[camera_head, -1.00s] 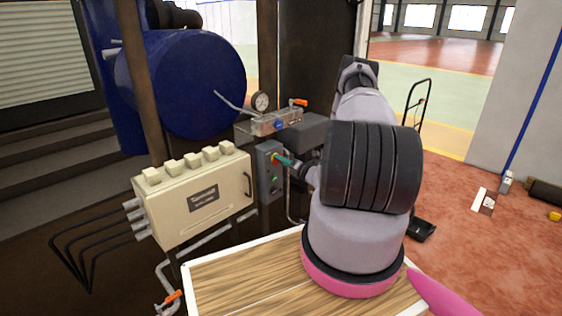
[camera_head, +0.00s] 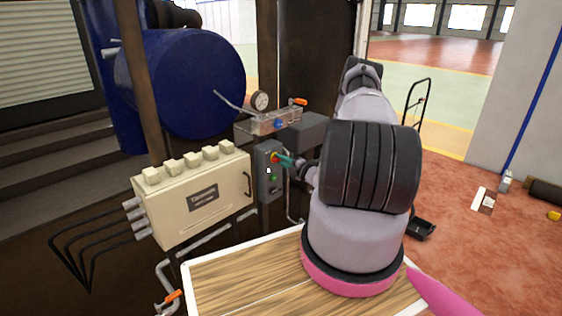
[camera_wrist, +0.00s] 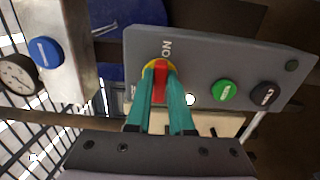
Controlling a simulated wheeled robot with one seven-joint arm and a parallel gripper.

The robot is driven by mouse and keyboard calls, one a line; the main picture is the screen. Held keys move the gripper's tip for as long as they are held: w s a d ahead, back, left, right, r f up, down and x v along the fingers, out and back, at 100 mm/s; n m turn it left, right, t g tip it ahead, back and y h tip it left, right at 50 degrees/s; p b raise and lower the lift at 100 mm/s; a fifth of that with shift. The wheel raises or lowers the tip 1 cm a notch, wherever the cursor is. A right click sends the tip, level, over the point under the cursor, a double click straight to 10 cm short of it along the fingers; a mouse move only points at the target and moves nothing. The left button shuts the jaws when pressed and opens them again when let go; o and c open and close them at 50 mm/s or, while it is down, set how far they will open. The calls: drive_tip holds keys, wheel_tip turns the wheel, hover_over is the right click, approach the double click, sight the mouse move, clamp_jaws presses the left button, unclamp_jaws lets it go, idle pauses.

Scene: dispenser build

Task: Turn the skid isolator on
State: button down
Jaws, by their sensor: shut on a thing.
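The skid isolator is a red handle (camera_wrist: 160,67) on a yellow disc, on a grey control box (camera_wrist: 215,60) with the word "ON" beside it in the wrist view. My gripper (camera_wrist: 163,80) has its teal fingers on both sides of the red handle and is shut on it. The fingers hide part of the handle. In the head view the grey box (camera_head: 265,188) stands right of the cream cabinet, and my gripper (camera_head: 279,159) reaches its upper part from the right.
A green button (camera_wrist: 224,91) and a black button (camera_wrist: 264,94) sit beside the handle. A cream cabinet (camera_head: 180,215) stands to the left. A blue tank (camera_head: 195,85) and a pressure gauge (camera_head: 260,100) are behind.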

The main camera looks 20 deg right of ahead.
drive_tip(key=shift+f, duration=0.1)
idle(0.3)
drive_tip(key=c, duration=0.8)
unclamp_jaws()
drive_tip(key=v, duration=1.1)
drive_tip(key=shift+w, duration=0.1)
